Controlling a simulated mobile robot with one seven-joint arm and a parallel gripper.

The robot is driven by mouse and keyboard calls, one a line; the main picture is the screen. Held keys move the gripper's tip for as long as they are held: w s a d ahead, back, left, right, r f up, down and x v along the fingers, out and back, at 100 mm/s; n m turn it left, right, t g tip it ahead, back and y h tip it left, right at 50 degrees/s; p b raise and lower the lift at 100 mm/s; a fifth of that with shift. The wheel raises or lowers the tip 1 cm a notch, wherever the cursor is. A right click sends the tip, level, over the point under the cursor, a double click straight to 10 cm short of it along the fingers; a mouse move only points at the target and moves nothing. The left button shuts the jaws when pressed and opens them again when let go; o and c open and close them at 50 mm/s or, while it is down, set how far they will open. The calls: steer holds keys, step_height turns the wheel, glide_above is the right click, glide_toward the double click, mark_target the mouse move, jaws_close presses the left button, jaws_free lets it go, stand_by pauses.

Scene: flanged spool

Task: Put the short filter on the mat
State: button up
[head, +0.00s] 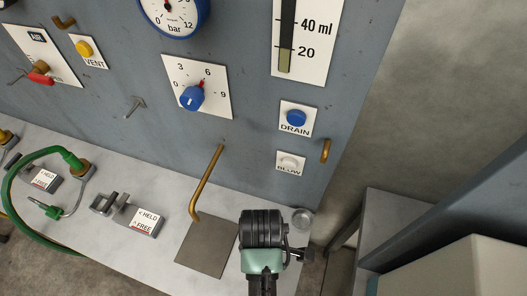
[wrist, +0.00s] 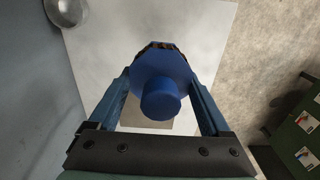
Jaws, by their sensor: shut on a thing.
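A blue filter (wrist: 160,100) with a round knob-like end facing the camera is held between my gripper's fingers (wrist: 160,62) in the wrist view. A dark orange-brown band shows at its far edge. Its length cannot be judged from this end-on view. In the head view my wrist hides the fingers and the filter. The grey-brown square mat (head: 205,250) lies flat on the bench, its visible part bare. My arm's end is at the mat's right edge in that picture; its height above the bench is unclear.
A round metal dish (head: 303,218) stands at the bench's right end, close to my wrist. A brass rod (head: 208,180) rises behind the mat. A held/free fixture (head: 143,220) is left of it. The grey gauge panel (head: 240,140) stands behind the bench (head: 110,250).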

steer(key=w+m, duration=0.1)
steer(key=m, duration=0.1)
steer(key=w+r+m, duration=0.1)
steer(key=m, duration=0.2)
steer(key=w+m, duration=0.1)
steer(key=m, duration=0.2)
steer(key=shift+w+d+r, duration=0.1)
steer(key=shift+r, duration=0.3)
steer(key=m, duration=0.2)
steer(key=w+r+m, duration=0.1)
steer(key=m, duration=0.1)
steer(key=w+m, duration=0.1)
steer(key=m, duration=0.1)
steer(key=shift+d+r, duration=0.15)
steer(key=shift+r, duration=0.1)
